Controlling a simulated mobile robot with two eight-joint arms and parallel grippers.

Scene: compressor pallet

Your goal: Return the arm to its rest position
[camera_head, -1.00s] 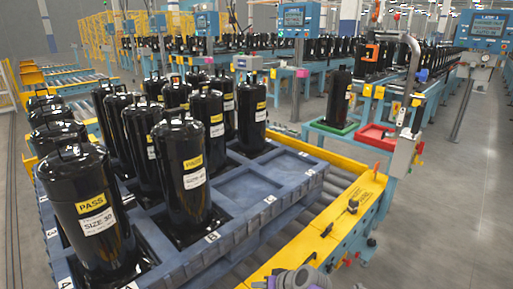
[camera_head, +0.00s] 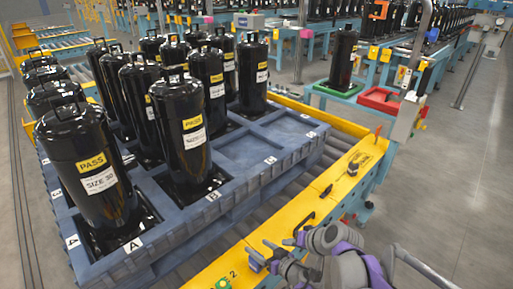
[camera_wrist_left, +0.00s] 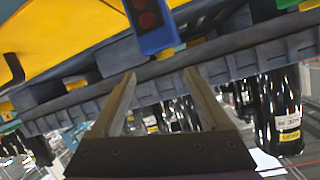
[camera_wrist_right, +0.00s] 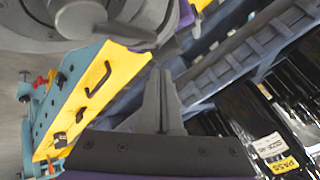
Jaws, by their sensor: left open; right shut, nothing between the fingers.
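My right gripper (camera_wrist_right: 162,78) is shut and empty, its fingers together in the right wrist view. It is beside the yellow conveyor rail, with a black handle (camera_wrist_right: 98,78) on the rail to its left. My left gripper (camera_wrist_left: 160,85) is open and empty in the left wrist view, with the blue pallet edge (camera_wrist_left: 235,62) beyond its fingers. In the head view, grey and purple parts of my arm (camera_head: 335,245) show at the bottom right, over the yellow rail (camera_head: 300,215).
A blue pallet (camera_head: 235,190) carries several black compressors (camera_head: 185,135); some right-hand compartments are empty. Another compressor (camera_head: 342,60) stands on a green tray (camera_head: 338,90), beside a red tray (camera_head: 380,100). Floor at right is clear.

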